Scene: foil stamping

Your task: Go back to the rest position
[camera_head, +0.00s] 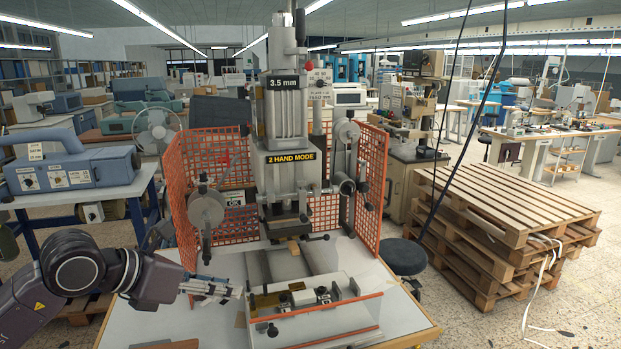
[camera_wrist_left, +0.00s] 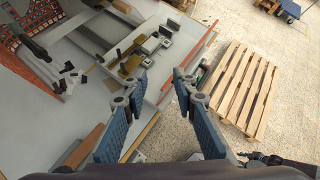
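My left gripper (camera_head: 215,288) is at the left of the stamping press (camera_head: 288,150), over the left part of the white table (camera_head: 190,325). In the left wrist view its two blue-padded fingers (camera_wrist_left: 160,88) are spread apart with nothing between them. It looks empty and is open. The press fixture (camera_head: 315,308) on the table is to the right of the gripper, with a small brass-coloured piece on it. The fixture also shows beyond the fingers in the left wrist view (camera_wrist_left: 148,55).
An orange mesh guard (camera_head: 205,165) stands around the press. A brown board (camera_head: 170,344) lies at the table's front left. Stacked wooden pallets (camera_head: 500,215) stand on the right, and a dark stool (camera_head: 402,256) is beside the table. Open floor lies right of the pallets.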

